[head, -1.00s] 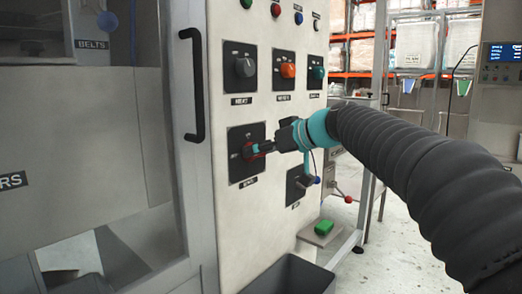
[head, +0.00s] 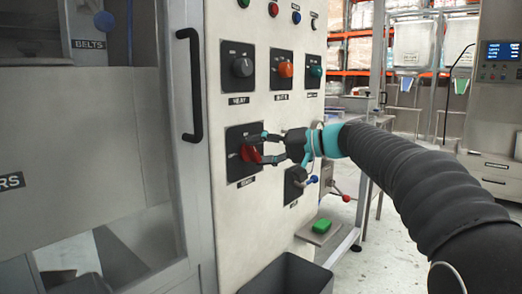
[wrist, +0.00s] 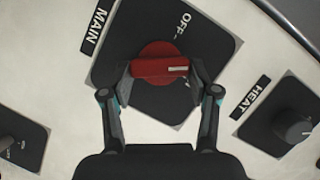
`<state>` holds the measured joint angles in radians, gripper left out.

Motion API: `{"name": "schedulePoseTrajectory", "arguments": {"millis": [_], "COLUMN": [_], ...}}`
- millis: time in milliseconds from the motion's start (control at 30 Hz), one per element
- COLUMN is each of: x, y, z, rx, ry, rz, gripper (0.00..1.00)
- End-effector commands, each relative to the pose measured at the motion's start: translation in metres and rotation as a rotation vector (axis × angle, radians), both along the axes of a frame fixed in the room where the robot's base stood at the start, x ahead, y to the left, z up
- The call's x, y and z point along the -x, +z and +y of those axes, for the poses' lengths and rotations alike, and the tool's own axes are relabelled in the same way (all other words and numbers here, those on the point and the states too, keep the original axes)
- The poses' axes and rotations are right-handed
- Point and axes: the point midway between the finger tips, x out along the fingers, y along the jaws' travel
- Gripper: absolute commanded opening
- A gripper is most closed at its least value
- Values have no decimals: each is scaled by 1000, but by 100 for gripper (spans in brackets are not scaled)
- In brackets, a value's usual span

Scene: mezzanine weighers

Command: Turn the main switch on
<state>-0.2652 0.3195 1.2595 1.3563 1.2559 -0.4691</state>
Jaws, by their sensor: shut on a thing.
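The main switch is a red rotary knob (head: 249,153) on a black plate (head: 235,170), low on the pale panel. In the wrist view the red knob (wrist: 150,66) shows its white mark toward the right, between the "OFF" lettering and a second, partly hidden lettering below it. The "MAIN" label (wrist: 91,26) is beside the plate. My gripper (head: 262,149) is at the knob with one finger on each side. In the wrist view my gripper (wrist: 160,92) is shut on the knob, its fingertips at the knob's lower left and right edges.
The HEAT knob (head: 242,67), an orange knob (head: 286,70) and a teal knob (head: 316,72) sit above. A dark lever switch (head: 297,180) is below right. A black door handle (head: 193,85) stands out at left. A grey bin (head: 290,274) and a green button (head: 321,226) are below.

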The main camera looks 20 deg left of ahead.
Motion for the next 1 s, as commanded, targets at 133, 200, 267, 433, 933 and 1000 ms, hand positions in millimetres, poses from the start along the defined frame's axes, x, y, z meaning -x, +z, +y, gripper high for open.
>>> {"name": "schedulePoseTrajectory", "arguments": {"millis": [133,200,267,433,933,1000], "x": [0,-1,-1,-1,-1,-1], "y": [-2,-3,-3,-5,-7,-7], "z": [0,0,0,0,0,0], "rx": [-53,-79,-98,-147,-218,-220], "ry": [2,1,2,0,0,0], "rz": [127,186,233,354,528,533], "gripper": [26,26,26,26,26,26]}}
